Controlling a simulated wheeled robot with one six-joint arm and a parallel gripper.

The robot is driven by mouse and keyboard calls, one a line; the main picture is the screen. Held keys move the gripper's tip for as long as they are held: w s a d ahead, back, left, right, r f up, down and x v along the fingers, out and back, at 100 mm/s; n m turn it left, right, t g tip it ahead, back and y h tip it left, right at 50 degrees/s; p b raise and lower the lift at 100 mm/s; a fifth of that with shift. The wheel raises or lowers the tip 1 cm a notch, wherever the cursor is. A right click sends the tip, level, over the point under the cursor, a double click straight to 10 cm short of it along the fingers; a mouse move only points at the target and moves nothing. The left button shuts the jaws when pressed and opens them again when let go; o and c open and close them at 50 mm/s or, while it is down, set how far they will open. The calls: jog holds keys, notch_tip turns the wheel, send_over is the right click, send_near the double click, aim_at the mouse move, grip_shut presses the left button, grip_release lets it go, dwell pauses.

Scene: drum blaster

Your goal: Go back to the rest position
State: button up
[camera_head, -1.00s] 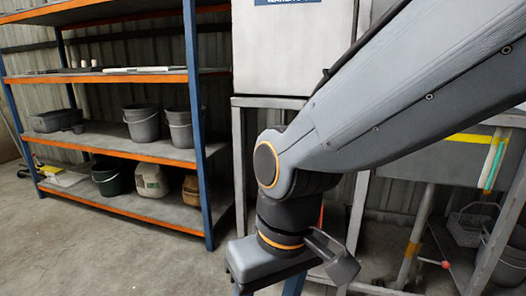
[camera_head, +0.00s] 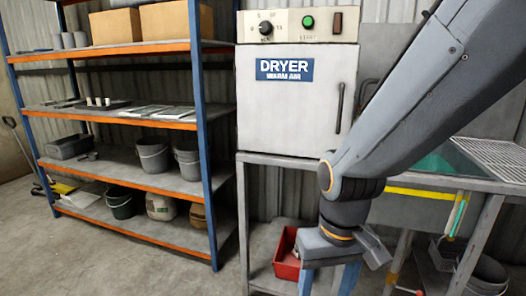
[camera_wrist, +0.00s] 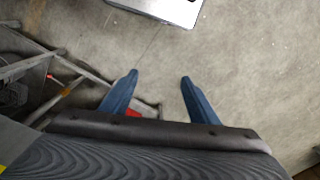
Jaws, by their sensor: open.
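My gripper (camera_wrist: 158,85) shows in the wrist view as two blue fingers spread wide apart. Nothing is between them but bare concrete floor farther below. In the head view my arm reaches in from the upper right and bends down at the elbow. The blue fingers (camera_head: 328,280) hang at the bottom of that view, and their tips are cut off by the frame edge. The gripper is in front of the dryer stand and touches nothing that I can see.
A white dryer (camera_head: 297,100) stands on a grey metal frame (camera_head: 243,215), with a red bin (camera_head: 287,262) below. A blue-and-orange shelf rack (camera_head: 135,183) with buckets and boxes is at left. A sink bench (camera_head: 425,190) is at right. The floor (camera_head: 100,262) at front left is clear.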

jog(key=s+d+r+m+p, duration=0.2)
jog(key=d+r+p, duration=0.5)
jog(key=r+p, duration=0.1)
jog(key=shift+d+p, duration=0.35)
jog(key=shift+p, duration=0.4)
